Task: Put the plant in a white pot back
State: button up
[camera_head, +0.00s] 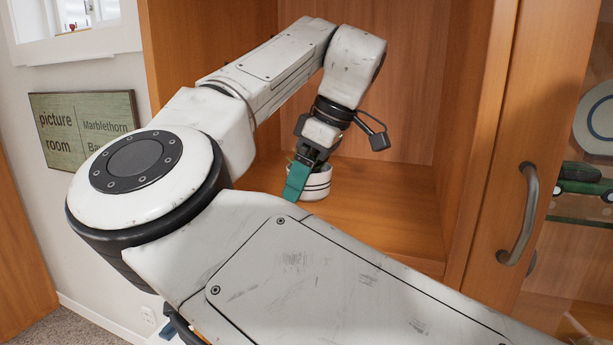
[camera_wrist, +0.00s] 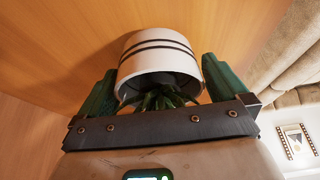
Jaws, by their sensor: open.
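The white pot (camera_head: 317,183) with thin black bands stands upright on the wooden cabinet's shelf floor (camera_head: 390,210). In the wrist view the pot (camera_wrist: 160,57) sits between my two green fingers, with the dark green leaves of the plant (camera_wrist: 160,98) toward the gripper's base. My gripper (camera_head: 300,178) points down at the pot and is open, with a finger on either side of it. Whether either finger touches the pot is unclear. In the head view one finger covers the pot's left side, and the far finger is hidden.
The cabinet's left wall, back panel and right divider (camera_head: 480,130) enclose the shelf around my arm. To the right is a door with a metal handle (camera_head: 519,215) and a glass shelf holding a green toy car (camera_head: 585,180). Shelf floor right of the pot is clear.

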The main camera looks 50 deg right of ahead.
jog(key=b+v, duration=0.1)
jog(key=v, duration=1.1)
jog(key=shift+b, duration=0.3)
